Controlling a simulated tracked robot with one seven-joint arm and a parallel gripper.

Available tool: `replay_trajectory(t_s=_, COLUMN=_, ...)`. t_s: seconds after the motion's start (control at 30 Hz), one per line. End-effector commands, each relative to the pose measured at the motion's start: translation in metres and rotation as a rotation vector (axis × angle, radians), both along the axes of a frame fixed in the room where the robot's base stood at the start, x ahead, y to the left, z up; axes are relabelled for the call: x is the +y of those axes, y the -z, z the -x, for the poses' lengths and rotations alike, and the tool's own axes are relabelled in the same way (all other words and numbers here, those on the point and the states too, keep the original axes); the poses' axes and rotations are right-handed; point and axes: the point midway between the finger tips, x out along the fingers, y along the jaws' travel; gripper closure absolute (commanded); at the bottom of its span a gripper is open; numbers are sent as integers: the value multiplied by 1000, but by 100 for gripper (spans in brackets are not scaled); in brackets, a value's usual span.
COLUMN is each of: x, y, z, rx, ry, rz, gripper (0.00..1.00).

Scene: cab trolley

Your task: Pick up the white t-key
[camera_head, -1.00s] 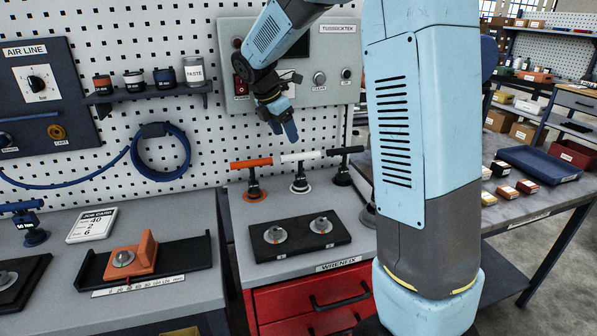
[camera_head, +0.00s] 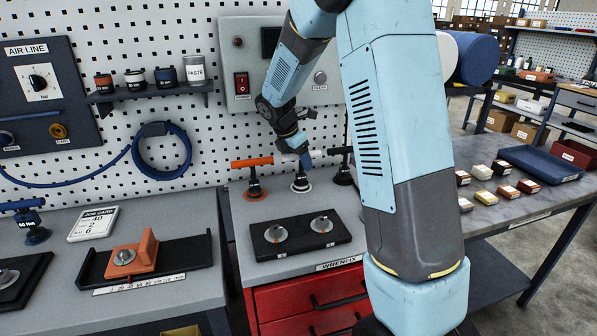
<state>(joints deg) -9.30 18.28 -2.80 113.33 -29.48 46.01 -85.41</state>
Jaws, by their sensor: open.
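The white t-key (camera_head: 300,181) stands upright in its holder at the back of the grey trolley top, between an orange t-key (camera_head: 252,163) and a black t-key (camera_head: 344,165). My gripper (camera_head: 303,160) is open, pointing down at the white t-key's crossbar. Its fingers hide most of the crossbar. I cannot tell whether they touch it or stand around it.
A black block with two round metal knobs (camera_head: 300,235) lies in front of the t-keys. A grey control panel (camera_head: 240,60) and the pegboard rise close behind. A bench with small boxes (camera_head: 507,191) is to the right.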

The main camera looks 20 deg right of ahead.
Motion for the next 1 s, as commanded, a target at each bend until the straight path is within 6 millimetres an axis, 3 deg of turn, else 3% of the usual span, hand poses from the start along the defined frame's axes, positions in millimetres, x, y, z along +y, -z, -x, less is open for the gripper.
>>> replay_trajectory(t_s=0.13, x=-5, y=12, z=-2, rx=-1, ry=0, rz=0, gripper=33)
replay_trajectory(t_s=0.4, x=-5, y=14, z=-2, rx=-1, ry=0, rz=1, gripper=33)
replay_trajectory(t_s=1.0, x=-5, y=14, z=-2, rx=-1, ry=-1, rz=1, gripper=90)
